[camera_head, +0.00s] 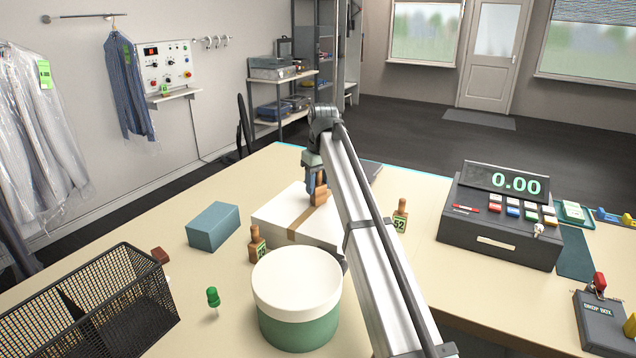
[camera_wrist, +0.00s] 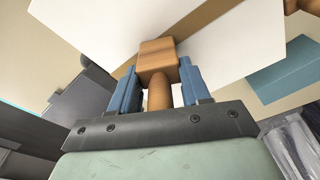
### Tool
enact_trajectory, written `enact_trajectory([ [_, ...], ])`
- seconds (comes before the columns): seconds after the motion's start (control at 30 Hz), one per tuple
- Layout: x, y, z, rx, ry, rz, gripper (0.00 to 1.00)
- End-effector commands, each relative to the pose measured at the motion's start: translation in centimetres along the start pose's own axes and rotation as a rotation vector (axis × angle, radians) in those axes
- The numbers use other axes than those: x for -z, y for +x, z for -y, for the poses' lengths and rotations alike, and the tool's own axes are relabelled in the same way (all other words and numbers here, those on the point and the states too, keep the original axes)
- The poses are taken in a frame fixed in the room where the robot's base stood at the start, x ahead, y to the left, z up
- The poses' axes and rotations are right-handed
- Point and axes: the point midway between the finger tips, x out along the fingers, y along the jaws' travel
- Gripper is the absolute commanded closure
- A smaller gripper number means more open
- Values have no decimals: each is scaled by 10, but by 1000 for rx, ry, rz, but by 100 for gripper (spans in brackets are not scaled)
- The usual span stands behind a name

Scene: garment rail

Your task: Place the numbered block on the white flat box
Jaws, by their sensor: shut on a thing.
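The white flat box (camera_head: 268,215) lies on the counter with a brown band (camera_head: 303,222) across it. My gripper (camera_head: 316,182) is over the box's top, pointing down. It is shut on a wooden numbered block (camera_head: 319,196), which also shows between the blue fingers (camera_wrist: 158,88) in the wrist view (camera_wrist: 158,54). The block is at or just above the box top, near the brown band; I cannot tell whether it touches. Its number is not visible. Two other wooden numbered blocks stand on the counter: one marked 52 (camera_head: 400,218) right of my arm, and one (camera_head: 257,244) at the box's front left.
A round green tub with a white lid (camera_head: 297,280) stands in front of the box. A blue box (camera_head: 213,226), a green pushpin (camera_head: 213,297) and a black wire basket (camera_head: 95,310) are to the left. A cash register (camera_head: 503,215) stands at the right.

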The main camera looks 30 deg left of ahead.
Motion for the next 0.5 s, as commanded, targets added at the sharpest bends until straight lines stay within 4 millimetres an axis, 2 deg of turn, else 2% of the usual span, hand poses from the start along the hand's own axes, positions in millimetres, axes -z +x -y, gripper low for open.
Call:
enact_trajectory([
  [0.03, 0, 0, 0, 0, 0, 0, 50],
  [0.27, 0, 0, 0, 0, 0, 0, 28],
  [0.5, 0, 0, 0, 0, 0, 0, 27],
])
